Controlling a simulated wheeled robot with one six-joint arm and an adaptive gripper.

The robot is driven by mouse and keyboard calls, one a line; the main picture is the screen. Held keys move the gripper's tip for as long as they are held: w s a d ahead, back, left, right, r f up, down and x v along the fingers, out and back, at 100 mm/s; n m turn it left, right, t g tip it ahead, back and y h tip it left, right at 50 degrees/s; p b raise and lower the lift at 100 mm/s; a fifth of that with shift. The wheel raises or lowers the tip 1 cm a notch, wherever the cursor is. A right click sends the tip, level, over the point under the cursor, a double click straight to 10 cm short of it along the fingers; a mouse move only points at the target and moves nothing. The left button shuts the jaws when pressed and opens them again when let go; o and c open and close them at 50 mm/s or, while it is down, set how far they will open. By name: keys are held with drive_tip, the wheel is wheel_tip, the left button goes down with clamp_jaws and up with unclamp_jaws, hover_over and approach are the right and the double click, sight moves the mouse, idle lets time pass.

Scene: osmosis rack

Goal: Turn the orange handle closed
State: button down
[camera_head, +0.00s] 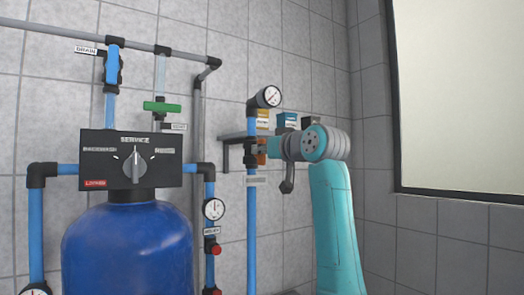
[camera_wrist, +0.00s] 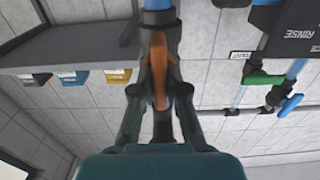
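The orange handle (camera_wrist: 158,70) shows in the wrist view as a narrow upright lever in front of a blue pipe (camera_wrist: 157,5). The two fingers of my gripper (camera_wrist: 158,50) lie close along its left and right sides and look shut on it. In the head view my gripper (camera_head: 264,150) reaches left to the vertical blue pipe (camera_head: 251,215), below a round gauge (camera_head: 269,97). A bit of the orange handle (camera_head: 261,158) shows there, mostly hidden by my gripper. The valve body is largely hidden.
A shelf (camera_wrist: 60,50) with several small coloured boxes (camera_head: 287,121) is close behind my gripper. A blue tank (camera_head: 127,250) with a black control head (camera_head: 100,145) stands left. A green handle (camera_head: 162,107) is above it. A tiled wall lies behind.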

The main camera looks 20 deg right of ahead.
idle(0.3)
drive_tip(key=m, duration=0.4)
drive_tip(key=shift+d+m, duration=0.15)
drive_tip(key=shift+m, duration=0.25)
drive_tip(key=m, duration=0.4)
drive_tip(key=shift+w+d+f+m, duration=0.1)
drive_tip(key=shift+d+f+m, duration=0.05)
drive_tip(key=shift+m, duration=0.15)
drive_tip(key=shift+d+f+m, duration=0.1)
drive_tip(key=shift+f+m, duration=0.05)
drive_tip(key=shift+m, duration=1.95)
drive_tip(key=shift+f+m, duration=0.1)
drive_tip(key=shift+m, duration=2)
drive_tip(key=c, duration=1.2)
unclamp_jaws()
